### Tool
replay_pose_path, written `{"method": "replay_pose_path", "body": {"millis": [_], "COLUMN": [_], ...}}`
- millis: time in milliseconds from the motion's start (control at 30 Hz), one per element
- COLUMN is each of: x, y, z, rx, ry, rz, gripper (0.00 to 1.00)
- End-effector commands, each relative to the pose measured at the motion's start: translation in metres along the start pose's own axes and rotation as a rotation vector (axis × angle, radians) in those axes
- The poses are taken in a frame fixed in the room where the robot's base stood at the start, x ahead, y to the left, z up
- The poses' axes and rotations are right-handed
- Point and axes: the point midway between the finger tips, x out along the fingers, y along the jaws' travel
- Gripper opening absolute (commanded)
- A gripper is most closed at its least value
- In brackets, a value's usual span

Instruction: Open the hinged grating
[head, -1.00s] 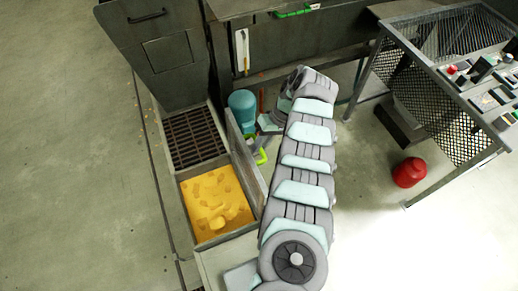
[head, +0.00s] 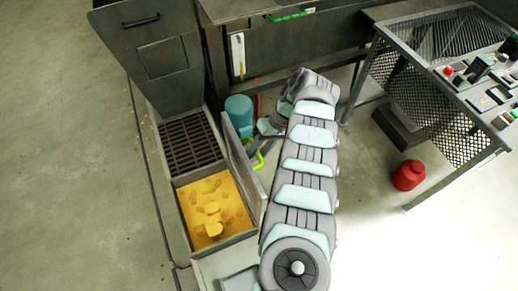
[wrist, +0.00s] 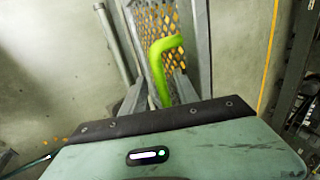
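A grey-framed mesh panel, which looks like the hinged grating (head: 236,150), stands tilted along the right side of the floor pit. The wrist view shows its mesh (wrist: 150,22) with orange-yellow material behind it. A bent bright green handle (wrist: 165,48) sticks out from it; it also shows in the head view (head: 256,161). My gripper (wrist: 161,82) is at the handle, with one grey finger on each side of its lower part. Whether the fingers are pressed on it cannot be told. In the head view my arm partly hides the gripper.
Left of the panel lie a dark slotted grate (head: 190,143) and a pit of yellow material (head: 208,190). A teal cylinder (head: 239,112) stands behind the gripper. A red canister (head: 408,175) and a mesh-sided console (head: 430,85) are at right. The floor at left is clear.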

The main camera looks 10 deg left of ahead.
Motion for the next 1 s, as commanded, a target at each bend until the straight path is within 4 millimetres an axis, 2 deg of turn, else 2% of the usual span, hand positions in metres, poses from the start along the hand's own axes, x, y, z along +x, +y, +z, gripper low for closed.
{"method": "replay_pose_path", "body": {"millis": [233,367,567,1000], "x": [-0.002,-0.015,-0.051,-0.146], "y": [-0.001,-0.007,-0.028,-0.078], "z": [-0.001,0.000,-0.001,-0.001], "rx": [-0.001,0.001,-0.002,-0.001], "ry": [0.001,0.003,0.004,0.003], "rz": [0.000,0.001,0.001,0.003], "gripper": [0.36,0.36,0.36,0.36]}}
